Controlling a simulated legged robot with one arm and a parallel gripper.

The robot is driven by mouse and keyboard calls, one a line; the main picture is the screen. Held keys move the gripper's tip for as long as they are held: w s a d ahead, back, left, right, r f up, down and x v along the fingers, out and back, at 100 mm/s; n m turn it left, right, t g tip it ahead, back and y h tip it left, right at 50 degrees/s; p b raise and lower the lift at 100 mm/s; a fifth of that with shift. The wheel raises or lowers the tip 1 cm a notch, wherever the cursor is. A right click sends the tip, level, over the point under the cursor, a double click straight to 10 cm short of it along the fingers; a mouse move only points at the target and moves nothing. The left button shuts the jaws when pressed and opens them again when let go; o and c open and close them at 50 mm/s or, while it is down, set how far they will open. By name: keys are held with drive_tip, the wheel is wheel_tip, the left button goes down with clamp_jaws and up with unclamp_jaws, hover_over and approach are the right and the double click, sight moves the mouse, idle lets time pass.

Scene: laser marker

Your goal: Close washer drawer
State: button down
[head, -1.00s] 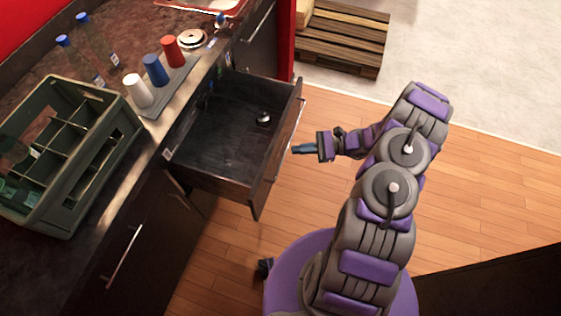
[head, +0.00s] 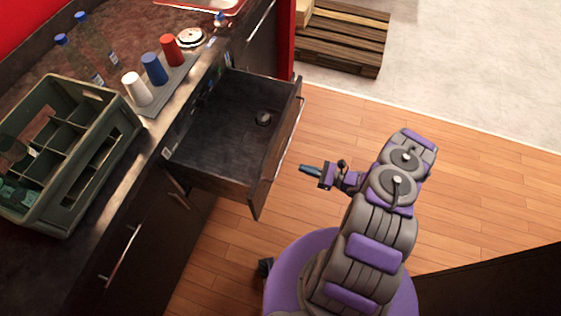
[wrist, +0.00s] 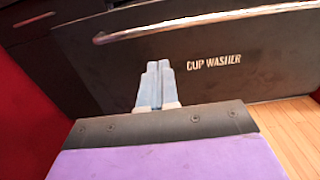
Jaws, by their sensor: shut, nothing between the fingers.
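The washer drawer (head: 215,165) is pulled out from the counter and stands open in the head view. A small round object (head: 263,118) lies inside it. Its dark front panel shows in the wrist view (wrist: 250,80), with the words "CUP WASHER" and a long metal handle (wrist: 200,22) along the top. My gripper (head: 303,168) is shut and empty, in front of the drawer's outer face and a short gap to its right in the head view. In the wrist view the closed fingertips (wrist: 159,66) point at the front panel below the handle; whether they touch it cannot be told there.
On the counter stand a green crate (head: 120,108), white (head: 137,89), blue (head: 154,69) and red (head: 171,50) cups on a tray, and clear bottles (head: 93,42). A wooden pallet (head: 340,38) lies beyond the drawer.

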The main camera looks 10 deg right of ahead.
sight(272, 159)
drive_tip(key=b+x, duration=0.2)
drive_tip(key=x, duration=0.7)
drive_tip(key=shift+w+a, duration=0.2)
drive_tip(key=shift+a, duration=0.15)
drive_tip(key=shift+w+a, duration=0.1)
drive_tip(key=shift+a, duration=0.2)
